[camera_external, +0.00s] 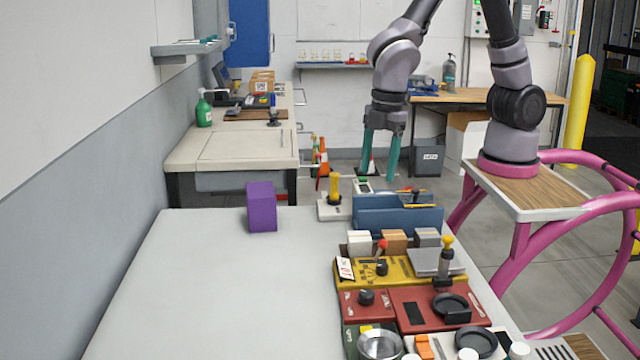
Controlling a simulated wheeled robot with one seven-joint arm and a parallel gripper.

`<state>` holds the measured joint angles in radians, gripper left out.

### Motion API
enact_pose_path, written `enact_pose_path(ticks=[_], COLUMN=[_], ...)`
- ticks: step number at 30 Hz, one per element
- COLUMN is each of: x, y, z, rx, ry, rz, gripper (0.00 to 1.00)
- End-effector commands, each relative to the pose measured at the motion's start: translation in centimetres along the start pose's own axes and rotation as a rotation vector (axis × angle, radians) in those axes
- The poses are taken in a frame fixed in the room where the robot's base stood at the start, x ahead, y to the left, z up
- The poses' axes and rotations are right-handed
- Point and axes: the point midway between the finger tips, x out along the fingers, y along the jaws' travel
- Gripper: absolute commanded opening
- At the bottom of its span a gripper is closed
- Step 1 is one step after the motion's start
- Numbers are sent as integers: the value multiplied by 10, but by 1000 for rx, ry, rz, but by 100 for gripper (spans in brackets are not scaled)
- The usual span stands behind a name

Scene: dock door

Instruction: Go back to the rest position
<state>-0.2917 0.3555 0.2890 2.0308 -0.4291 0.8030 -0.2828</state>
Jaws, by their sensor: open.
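My gripper (380,158) hangs from the arm with its two teal fingers pointing down and spread apart. It is open, with nothing seen between the fingers. It is above the far right part of the white table (210,285), behind the blue holder (398,216). A purple block (261,207) stands upright near the table's far edge, to the left of my gripper and apart from it.
Along the table's right side are a yellow panel (395,283), a red panel (420,308), small blocks and a metal bowl (380,344). A yellow-handled lever (334,190) stands near the gripper. The table's left half is clear. A workbench (215,150) is behind.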

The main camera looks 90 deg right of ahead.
Motion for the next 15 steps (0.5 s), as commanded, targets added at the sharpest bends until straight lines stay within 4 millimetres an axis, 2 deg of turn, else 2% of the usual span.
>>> enact_pose_path(ticks=[1, 6, 11, 15], x=[-27, -95, -148, -185], y=[14, 43, 56, 56], z=[14, 64, 118, 165], rx=[72, 312, 534, 725], ry=[30, 114, 210, 306], rz=[21, 53, 63, 52], gripper=[65, 65, 65, 65])
